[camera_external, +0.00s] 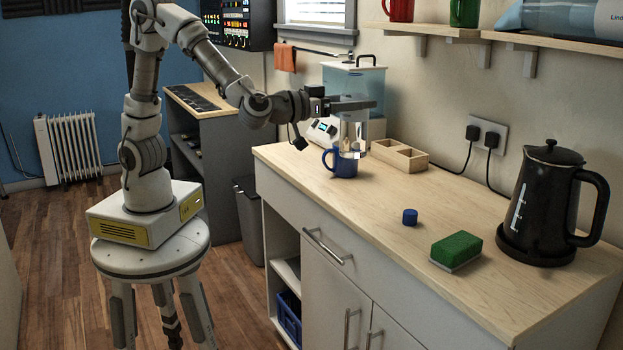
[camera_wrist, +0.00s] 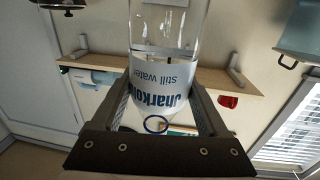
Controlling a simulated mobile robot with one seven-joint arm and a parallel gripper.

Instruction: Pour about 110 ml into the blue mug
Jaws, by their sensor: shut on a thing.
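A clear bottle (camera_wrist: 168,30) with a white-and-blue "still water" label is between my fingers. My gripper (camera_external: 357,104) is shut on it above the counter; the fingers also show in the wrist view (camera_wrist: 160,115). The bottle (camera_external: 353,133) hangs below the fingers and looks roughly upright. A blue ring (camera_wrist: 155,124) shows at its neck end. The blue mug (camera_external: 344,166) stands upright on the counter, handle to the left, directly below or just in front of the bottle; I cannot tell whether they touch. The mug's inside is hidden and the water level is unclear.
A blue cap (camera_external: 410,216) and a green sponge (camera_external: 456,249) lie on the counter (camera_external: 350,205). A black kettle (camera_external: 545,205) stands at the right. A wooden divided box (camera_external: 400,156) and a clear-tanked machine (camera_external: 350,90) are behind the mug. Shelves hang above.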

